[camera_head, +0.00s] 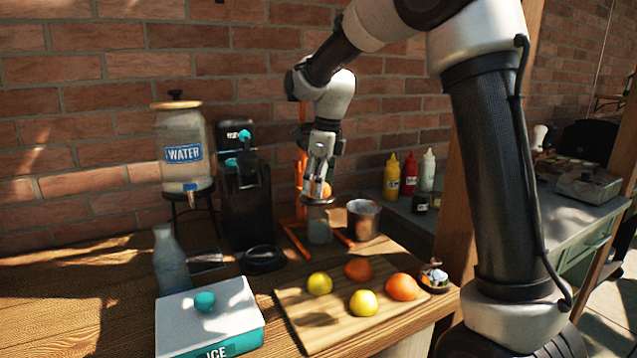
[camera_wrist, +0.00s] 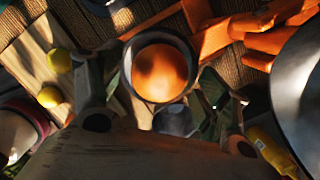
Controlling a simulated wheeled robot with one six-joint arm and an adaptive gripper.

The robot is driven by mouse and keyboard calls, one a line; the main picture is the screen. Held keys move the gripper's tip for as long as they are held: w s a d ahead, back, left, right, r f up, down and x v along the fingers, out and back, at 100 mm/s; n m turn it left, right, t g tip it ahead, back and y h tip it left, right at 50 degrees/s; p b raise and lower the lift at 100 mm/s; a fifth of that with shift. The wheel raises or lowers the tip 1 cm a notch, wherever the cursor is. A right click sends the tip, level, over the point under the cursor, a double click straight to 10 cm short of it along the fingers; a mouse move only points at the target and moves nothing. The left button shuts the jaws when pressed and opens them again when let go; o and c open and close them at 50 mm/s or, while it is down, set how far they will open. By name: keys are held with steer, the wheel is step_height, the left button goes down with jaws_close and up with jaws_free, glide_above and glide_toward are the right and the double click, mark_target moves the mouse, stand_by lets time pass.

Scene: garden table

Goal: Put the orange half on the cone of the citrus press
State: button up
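The citrus press has an orange frame (camera_head: 301,165) and a grey round bowl (camera_head: 318,202) above a glass jar (camera_head: 320,228). The orange half (camera_head: 318,191) sits at the bowl. From above in the wrist view, the orange half (camera_wrist: 160,73) lies inside the bowl's grey rim (camera_wrist: 127,75), roughly centred; the cone is hidden beneath it. My gripper (camera_head: 319,178) is directly above the press, pointing down. In the wrist view my gripper (camera_wrist: 160,95) has its fingers spread on either side of the bowl, visibly apart from the orange half.
A metal cup (camera_head: 364,222) stands right of the press, a black machine (camera_head: 245,195) and water dispenser (camera_head: 182,150) left. A cutting board (camera_head: 310,333) with lemons and oranges and an ice box (camera_head: 205,320) are in front. Sauce bottles (camera_head: 410,172) stand at right.

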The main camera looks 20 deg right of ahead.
mark_target(326, 184)
step_height(326, 184, up, 12)
steer(key=s+d, duration=0.1)
steer(key=d, duration=0.1)
steer(key=s+d+n+t, duration=0.1)
steer(key=s+d+n, duration=0.35)
steer(key=s, duration=0.25)
steer(key=s+d+n+t, duration=0.1)
steer(key=s+d+n, duration=0.2)
steer(key=s+n, duration=0.4)
steer(key=s+d+f+n, duration=0.2)
steer(key=s+f+n, duration=0.2)
steer(key=s+n, duration=0.2)
steer(key=s+d+f+n+t+h, duration=0.1)
steer(key=s+d+f+n, duration=0.2)
steer(key=s, duration=0.8)
step_height(326, 184, down, 2)
steer(key=n, duration=0.4)
steer(key=shift+d, duration=0.2)
